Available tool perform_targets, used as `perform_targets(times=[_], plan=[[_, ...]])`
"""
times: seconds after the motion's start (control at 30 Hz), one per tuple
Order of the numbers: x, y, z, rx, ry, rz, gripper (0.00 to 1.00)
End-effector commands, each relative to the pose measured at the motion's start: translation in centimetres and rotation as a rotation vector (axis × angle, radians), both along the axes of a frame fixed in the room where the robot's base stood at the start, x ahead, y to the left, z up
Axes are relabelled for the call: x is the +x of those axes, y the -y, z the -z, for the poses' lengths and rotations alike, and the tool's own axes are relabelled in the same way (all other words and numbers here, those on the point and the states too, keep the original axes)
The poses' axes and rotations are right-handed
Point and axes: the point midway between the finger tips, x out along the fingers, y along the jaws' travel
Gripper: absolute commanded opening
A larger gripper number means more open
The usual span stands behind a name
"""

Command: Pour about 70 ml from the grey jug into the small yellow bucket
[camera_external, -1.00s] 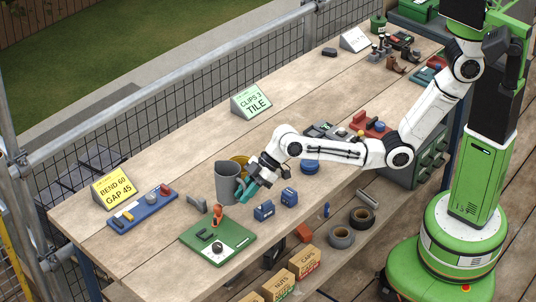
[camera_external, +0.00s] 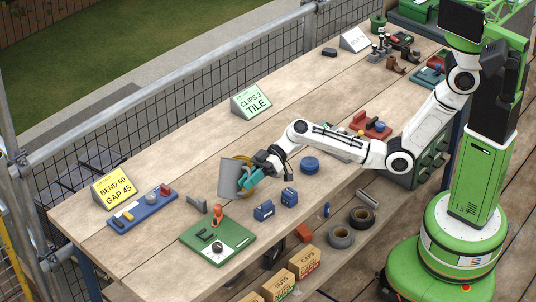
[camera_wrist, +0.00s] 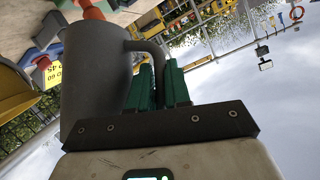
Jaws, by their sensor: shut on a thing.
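The grey jug (camera_external: 230,179) is held up near the front-left part of the bench, and it looks tilted. My gripper (camera_external: 246,178) has teal fingers shut on the jug's handle, on the jug's right side. In the wrist view the jug (camera_wrist: 95,75) fills the left half, with the fingers (camera_wrist: 158,85) at its handle. The small yellow bucket (camera_external: 244,158) is right behind the jug and mostly hidden by the jug and gripper. A yellow curved edge at the left of the wrist view looks like the bucket (camera_wrist: 12,95). No liquid shows, and the bucket's inside is hidden.
A green board (camera_external: 218,243) with an orange-handled tool stands in front of the jug. Blue blocks (camera_external: 264,210) are to its right, a blue tray (camera_external: 142,210) and a yellow sign (camera_external: 114,187) to its left. The bench's middle, towards the green sign (camera_external: 251,101), is clear.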

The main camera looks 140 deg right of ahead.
Motion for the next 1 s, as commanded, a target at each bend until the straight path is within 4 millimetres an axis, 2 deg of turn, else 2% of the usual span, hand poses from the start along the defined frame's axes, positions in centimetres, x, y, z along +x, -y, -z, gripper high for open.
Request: perform_targets(times=[0.5,0.6,1.0], plan=[[-1.4,0.7,-2.9,0.152,0.299,0.0,0.0],[-1.5,0.8,-2.5,0.176,0.346,0.0,0.0],[-2.0,1.0,-3.0,0.229,0.455,-0.004,0.0]])
